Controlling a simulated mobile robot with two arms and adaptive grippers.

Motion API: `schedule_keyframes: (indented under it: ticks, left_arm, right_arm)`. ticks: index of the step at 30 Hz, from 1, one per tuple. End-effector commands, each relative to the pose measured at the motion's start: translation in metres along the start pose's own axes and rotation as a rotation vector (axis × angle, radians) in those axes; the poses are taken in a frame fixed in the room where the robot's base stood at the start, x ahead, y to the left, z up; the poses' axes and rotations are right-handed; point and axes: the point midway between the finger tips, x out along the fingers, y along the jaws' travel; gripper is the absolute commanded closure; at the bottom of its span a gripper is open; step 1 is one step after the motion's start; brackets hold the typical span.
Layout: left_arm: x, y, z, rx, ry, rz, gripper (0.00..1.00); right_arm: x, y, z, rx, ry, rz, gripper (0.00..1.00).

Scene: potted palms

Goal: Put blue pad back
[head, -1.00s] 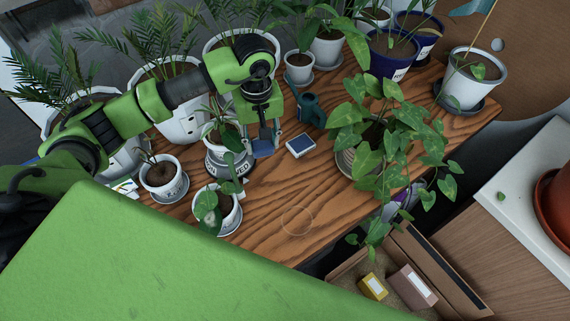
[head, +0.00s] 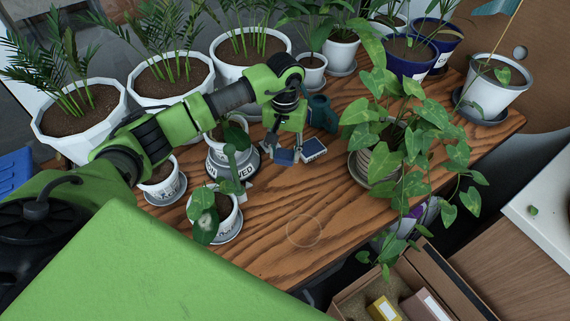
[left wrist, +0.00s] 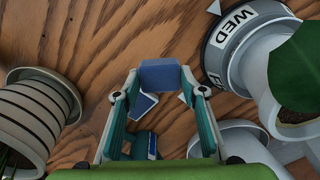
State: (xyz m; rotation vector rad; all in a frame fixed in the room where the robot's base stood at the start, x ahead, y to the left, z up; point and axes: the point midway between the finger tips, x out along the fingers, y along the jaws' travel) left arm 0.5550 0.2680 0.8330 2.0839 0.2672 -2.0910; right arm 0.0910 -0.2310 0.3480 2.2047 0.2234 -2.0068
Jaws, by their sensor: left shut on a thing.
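My left gripper (head: 285,152) is shut on a small blue pad (head: 284,157), low over the wooden table. In the left wrist view the pad (left wrist: 160,75) sits between the two fingertips (left wrist: 159,88). A blue and white piece (left wrist: 143,105) shows just below the held pad in the left wrist view, partly covered. I cannot tell whether pad and box touch. My right gripper is not in view.
A white pot on a base lettered "WED" (head: 232,170) stands left of the gripper. A teal watering can (head: 320,113) stands behind. A leafy plant in a ribbed pot (head: 374,165) is to the right.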

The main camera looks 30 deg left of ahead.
Motion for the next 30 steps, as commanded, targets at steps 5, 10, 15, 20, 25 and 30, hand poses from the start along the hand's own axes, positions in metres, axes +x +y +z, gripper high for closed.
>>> schedule_keyframes:
  ticks: [5,10,15,20,25,30]
  left_arm:
    - [0.009,-0.001,-0.007,-0.001,0.001,0.0,0.79]
    - [0.026,-0.002,-0.014,-0.001,-0.002,0.001,0.79]
    - [0.047,-0.002,-0.014,-0.001,-0.001,0.001,0.79]
    - [0.045,-0.003,-0.014,-0.001,0.001,0.0,0.79]
    - [0.049,-0.003,-0.014,-0.001,0.001,-0.001,0.79]
    - [0.049,-0.003,-0.014,-0.001,0.001,-0.001,0.45]
  right_arm:
    - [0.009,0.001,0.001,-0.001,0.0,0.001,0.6]
    - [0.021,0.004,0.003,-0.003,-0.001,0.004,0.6]
    - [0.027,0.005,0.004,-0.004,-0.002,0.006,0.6]
    - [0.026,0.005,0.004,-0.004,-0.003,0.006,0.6]
    - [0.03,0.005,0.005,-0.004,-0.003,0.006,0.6]
    - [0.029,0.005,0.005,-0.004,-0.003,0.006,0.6]
